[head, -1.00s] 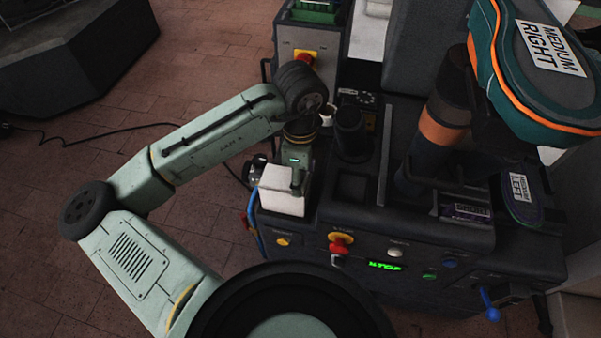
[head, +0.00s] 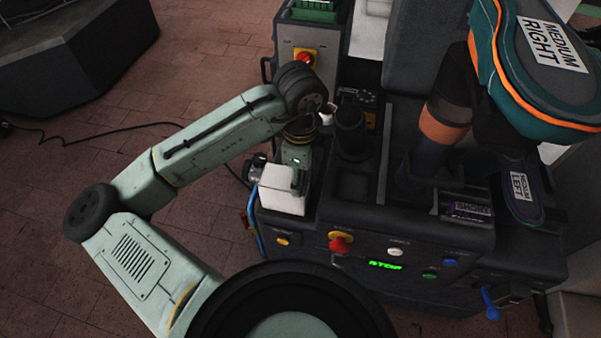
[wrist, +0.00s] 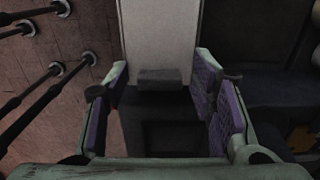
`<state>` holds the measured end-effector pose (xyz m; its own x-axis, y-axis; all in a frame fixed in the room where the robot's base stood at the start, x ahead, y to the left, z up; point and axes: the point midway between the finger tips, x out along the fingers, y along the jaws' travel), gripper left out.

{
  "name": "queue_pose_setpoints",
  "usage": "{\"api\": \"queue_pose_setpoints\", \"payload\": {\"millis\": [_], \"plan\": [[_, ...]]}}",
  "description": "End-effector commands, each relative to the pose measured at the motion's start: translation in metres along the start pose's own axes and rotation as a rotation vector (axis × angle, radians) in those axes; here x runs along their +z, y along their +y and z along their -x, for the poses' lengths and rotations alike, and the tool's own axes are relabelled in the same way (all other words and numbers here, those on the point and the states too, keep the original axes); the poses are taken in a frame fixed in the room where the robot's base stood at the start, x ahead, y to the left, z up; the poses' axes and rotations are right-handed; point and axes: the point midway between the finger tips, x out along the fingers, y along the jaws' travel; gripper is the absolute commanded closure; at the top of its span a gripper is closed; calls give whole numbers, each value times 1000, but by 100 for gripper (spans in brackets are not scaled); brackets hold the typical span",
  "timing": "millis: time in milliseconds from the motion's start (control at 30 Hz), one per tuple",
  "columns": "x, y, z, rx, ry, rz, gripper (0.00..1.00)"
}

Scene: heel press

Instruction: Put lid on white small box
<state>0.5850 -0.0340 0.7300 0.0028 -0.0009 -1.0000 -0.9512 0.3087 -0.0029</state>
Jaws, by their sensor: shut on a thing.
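A white, box-shaped piece (head: 282,190) shows at the left front edge of the dark machine in the head view. My gripper (head: 293,178) is at its upper right side and partly covers it. In the wrist view a pale flat panel (wrist: 158,38) lies between the fingertips of my gripper (wrist: 161,70), which reach its two side edges. This panel looks like the white lid, and the gripper is shut on it. A dark grey block (wrist: 160,78) sits at the panel's near end. I cannot tell lid from box apart in the head view, nor whether they touch.
The machine's front panel carries a red knob (head: 340,243) and a green STOP display (head: 385,265). A dark post (head: 350,135) stands close right of my gripper. A teal shoe (head: 545,75) is mounted high at right. Open brick floor (head: 120,120) lies left.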

Motion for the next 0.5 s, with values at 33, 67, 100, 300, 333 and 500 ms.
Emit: {"api": "queue_pose_setpoints", "payload": {"millis": [33,67,100,300,333,500], "plan": [[0,0,-2,3,0,0,65],[0,0,-2,3,0,0,65],[0,0,-2,3,0,-1,47],[0,0,-2,3,0,-1,34],[0,0,-2,3,0,-1,32],[0,0,-1,2,0,0,26]]}}
